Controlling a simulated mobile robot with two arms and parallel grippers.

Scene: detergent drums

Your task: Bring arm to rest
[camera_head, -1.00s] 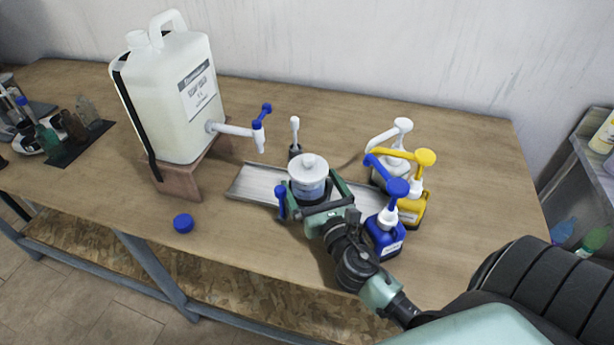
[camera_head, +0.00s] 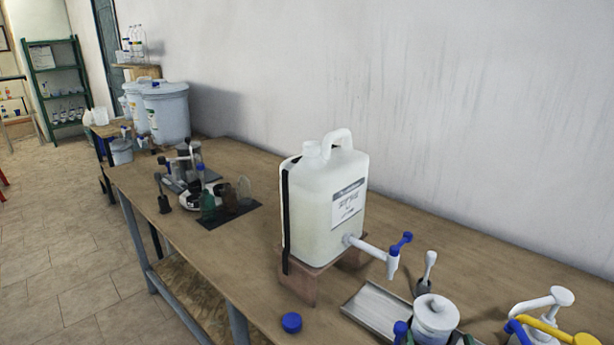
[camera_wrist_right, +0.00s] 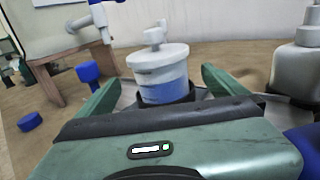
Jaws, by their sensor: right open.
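My right gripper (camera_wrist_right: 158,76) is open in the right wrist view, its two green fingers spread on either side of a white-lidded clear jar (camera_wrist_right: 160,82) with blue contents or label. Gaps show between the fingers and the jar. In the head view the jar (camera_head: 435,318) stands at the bottom edge, near a metal tray (camera_head: 378,304) under the drum's tap. Only slivers of green of my right gripper show beside it there; most of it is cut off by the frame. My left gripper is not in view.
A large white drum (camera_head: 325,205) with a blue-handled tap (camera_head: 394,258) stands on a wooden stand (camera_head: 305,283). A blue cap (camera_head: 291,322) lies on the wooden table (camera_head: 240,275). White (camera_head: 548,305) and yellow (camera_head: 575,338) pumps are at the right. Buckets (camera_head: 165,115) stand farther back.

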